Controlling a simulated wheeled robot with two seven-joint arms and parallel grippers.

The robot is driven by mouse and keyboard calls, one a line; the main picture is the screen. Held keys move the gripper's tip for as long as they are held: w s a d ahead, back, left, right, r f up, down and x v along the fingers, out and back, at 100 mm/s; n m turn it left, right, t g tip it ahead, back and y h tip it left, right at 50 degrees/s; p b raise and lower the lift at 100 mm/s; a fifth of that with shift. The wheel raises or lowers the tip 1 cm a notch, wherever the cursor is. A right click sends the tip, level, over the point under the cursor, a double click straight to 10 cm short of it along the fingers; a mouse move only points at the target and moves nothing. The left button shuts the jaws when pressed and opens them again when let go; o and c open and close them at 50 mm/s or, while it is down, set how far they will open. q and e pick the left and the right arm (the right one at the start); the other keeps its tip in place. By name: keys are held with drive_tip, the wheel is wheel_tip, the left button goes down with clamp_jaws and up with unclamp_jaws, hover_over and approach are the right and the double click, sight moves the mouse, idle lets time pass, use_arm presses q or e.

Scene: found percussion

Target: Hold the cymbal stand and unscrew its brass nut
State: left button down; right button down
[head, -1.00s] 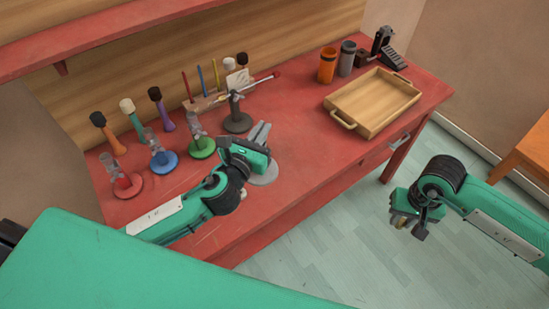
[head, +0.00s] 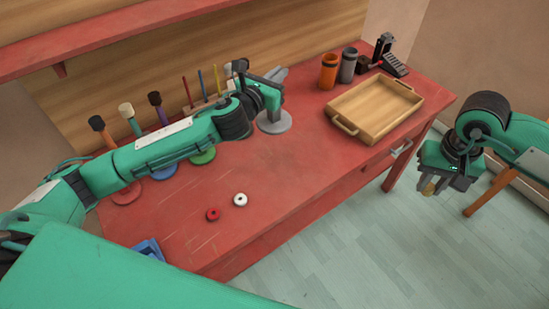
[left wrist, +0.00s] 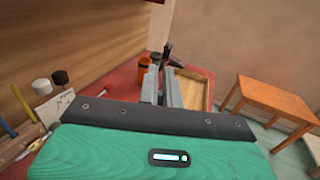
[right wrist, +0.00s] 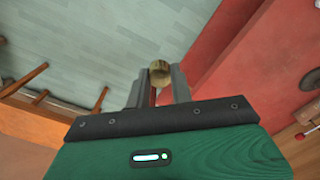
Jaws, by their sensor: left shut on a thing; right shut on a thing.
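The cymbal stand (head: 274,124) shows a round light-grey base and a short grey post near the back middle of the red table. My left gripper (head: 277,76) is above the base and shut on the stand's upper part. The held part is mostly hidden by the fingers, and I cannot tell whether the base touches the table. The left fingers also show in the left wrist view (left wrist: 162,88). My right gripper (head: 429,188) is away from the table, over the floor, shut on the brass nut (right wrist: 159,72), which is apart from the stand.
A wooden tray (head: 347,128) with handles is right of the stand. An orange cup (head: 328,71), a grey cup (head: 348,65) and a black pedal (head: 391,60) stand behind it. Mallets stand behind my left arm.

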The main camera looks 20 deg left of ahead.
sight(277, 118)
use_arm(q)
wheel_tip(277, 118, down, 15)
drive_tip(key=shift+r+b, duration=0.1)
drive_tip(key=shift+b, duration=0.25)
use_arm(e)
drive_tip(key=shift+f, duration=0.35)
drive_tip(key=shift+f+b, duration=0.5)
drive_tip(key=shift+f, duration=0.05)
use_arm(q)
wheel_tip(277, 118, down, 5)
drive_tip(key=shift+r, duration=0.1)
drive_tip(key=shift+f, duration=0.25)
use_arm(e)
drive_tip(key=shift+f, duration=0.15)
use_arm(q)
drive_tip(key=c, duration=1.6)
unclamp_jaws()
drive_tip(key=shift+r, duration=0.1)
